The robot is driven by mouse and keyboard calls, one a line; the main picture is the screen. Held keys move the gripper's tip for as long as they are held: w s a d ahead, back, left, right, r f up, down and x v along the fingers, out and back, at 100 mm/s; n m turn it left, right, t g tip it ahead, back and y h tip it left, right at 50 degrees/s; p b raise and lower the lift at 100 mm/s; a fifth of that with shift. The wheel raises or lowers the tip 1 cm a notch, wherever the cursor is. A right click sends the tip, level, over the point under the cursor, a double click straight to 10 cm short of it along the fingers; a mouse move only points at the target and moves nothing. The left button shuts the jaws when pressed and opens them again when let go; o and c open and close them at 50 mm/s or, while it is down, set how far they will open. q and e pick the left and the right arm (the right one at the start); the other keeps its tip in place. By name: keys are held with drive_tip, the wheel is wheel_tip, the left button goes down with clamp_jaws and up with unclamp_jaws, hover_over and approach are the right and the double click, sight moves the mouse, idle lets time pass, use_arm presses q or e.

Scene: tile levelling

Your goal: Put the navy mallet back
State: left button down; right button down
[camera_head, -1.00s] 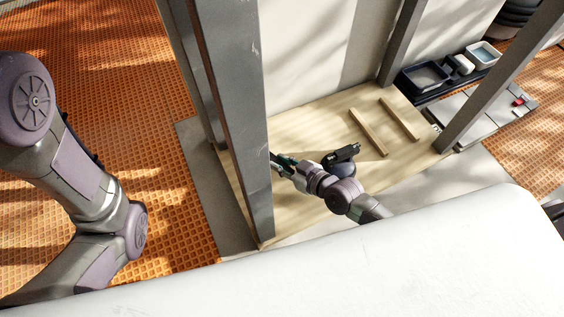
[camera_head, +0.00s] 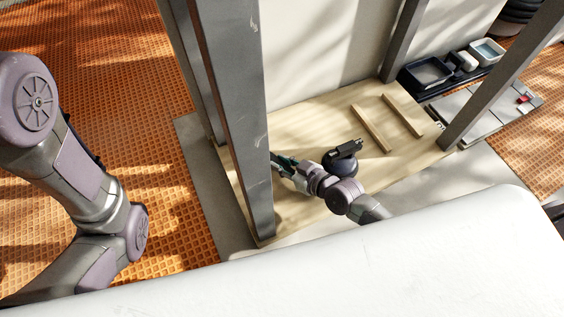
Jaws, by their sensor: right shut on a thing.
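My right gripper (camera_head: 277,161) is low over the pale wooden board (camera_head: 310,215), right beside the near grey post. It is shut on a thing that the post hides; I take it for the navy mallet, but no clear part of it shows. A dark rounded tool with a black top (camera_head: 345,149) stands just behind my right wrist; I cannot tell if they touch. My left arm shows at the left, but its gripper is not in view.
The grey upright post (camera_head: 234,120) stands close to my right gripper. Two wooden strips (camera_head: 371,128) lie on the board. At the back right are a dark tray (camera_head: 428,73), a pale blue-lined tub (camera_head: 487,50) and grey tiles (camera_head: 470,112). Orange grid flooring (camera_head: 120,50) lies left.

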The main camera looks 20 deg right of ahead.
drive_tip(key=shift+w+f, duration=0.1)
drive_tip(key=shift+f, duration=0.15)
